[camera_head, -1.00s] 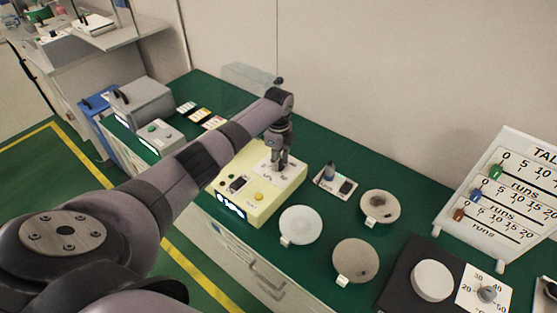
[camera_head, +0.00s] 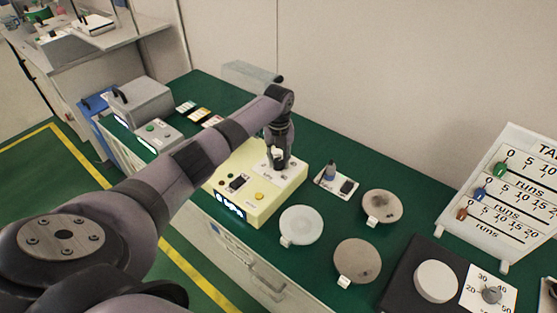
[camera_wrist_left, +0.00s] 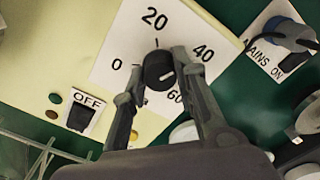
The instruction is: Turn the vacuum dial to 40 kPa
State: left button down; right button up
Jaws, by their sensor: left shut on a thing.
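The dial is a black round knob (camera_wrist_left: 160,70) on a white plate (camera_wrist_left: 120,48) marked 0, 20, 40 and 60, in the left wrist view. Its short white mark lies on the right part of the knob, towards the side between 40 and 60; I cannot read an exact value. My left gripper (camera_wrist_left: 157,78) is shut on the knob, one finger on each side. In the head view my left gripper (camera_head: 277,164) reaches down onto the cream control box (camera_head: 283,203) and hides the knob. My right gripper is not in view.
An OFF switch (camera_wrist_left: 82,115) sits beside the dial plate. A mains switch plate (camera_head: 335,182) stands right of the box, with several round plates, including a pale one (camera_head: 301,225), nearby. Another dial (camera_head: 491,295) is at lower right. A tally board (camera_head: 510,195) stands behind it.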

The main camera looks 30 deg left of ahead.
aim_at(278, 160)
pick_arm(q)
jog(key=shift+w+m, duration=0.1)
jog(key=shift+m, duration=1.2)
jog(key=shift+r+b, duration=0.1)
jog(key=shift+b, duration=0.2)
jog(key=c, duration=1.3)
grip_release()
notch_tip(278, 160, up, 12)
jog(key=shift+f, duration=0.1)
